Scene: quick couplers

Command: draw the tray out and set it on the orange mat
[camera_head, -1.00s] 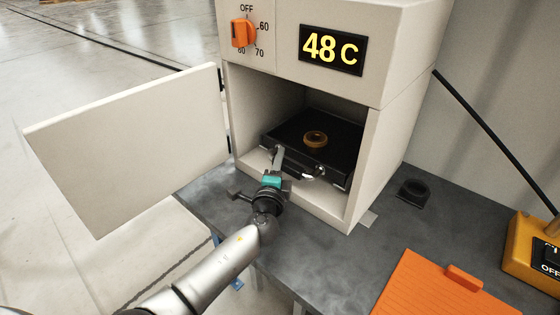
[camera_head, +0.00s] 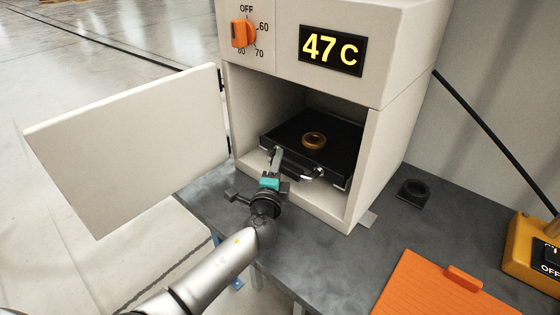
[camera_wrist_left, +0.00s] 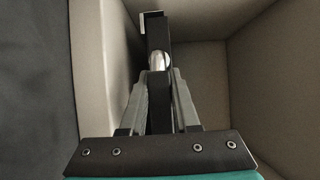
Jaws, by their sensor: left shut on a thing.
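The black tray (camera_head: 333,152) sits inside the open oven compartment, near its front, with a bronze ring (camera_head: 314,140) lying on it. My left gripper (camera_head: 277,160) is at the tray's front edge, at the left part of its handle. My right gripper does not show.
The oven door (camera_head: 130,145) stands wide open to the left. The oven's right wall (camera_head: 368,165) borders the tray. A yellow box (camera_head: 535,248) is at the right edge.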

